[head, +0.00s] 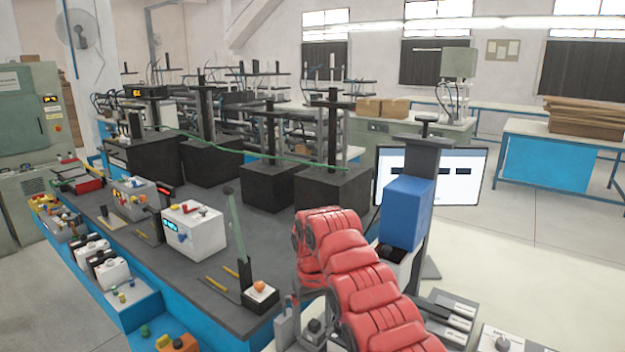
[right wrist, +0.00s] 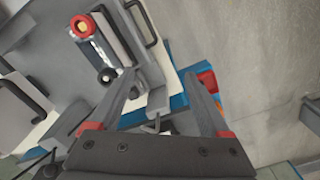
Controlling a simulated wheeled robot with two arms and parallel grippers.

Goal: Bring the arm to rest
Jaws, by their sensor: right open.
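My right arm (head: 365,290), in segmented red covers, rises from the bottom of the head view and bends over the near right end of the dark-topped workbench. My right gripper (head: 299,322) hangs below the bend, partly hidden by the arm. In the right wrist view my right gripper (right wrist: 161,84) has its two grey fingers spread apart, with nothing held between them. Beyond the fingers is a grey device with a red and yellow button (right wrist: 82,27) and a black knob (right wrist: 107,75). My left gripper is not in view.
The workbench (head: 130,222) carries a white meter box (head: 193,230), a small box with an orange button (head: 260,293) and several dark stands. A blue box (head: 408,212) on a post and a screen (head: 462,178) stand right of my arm.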

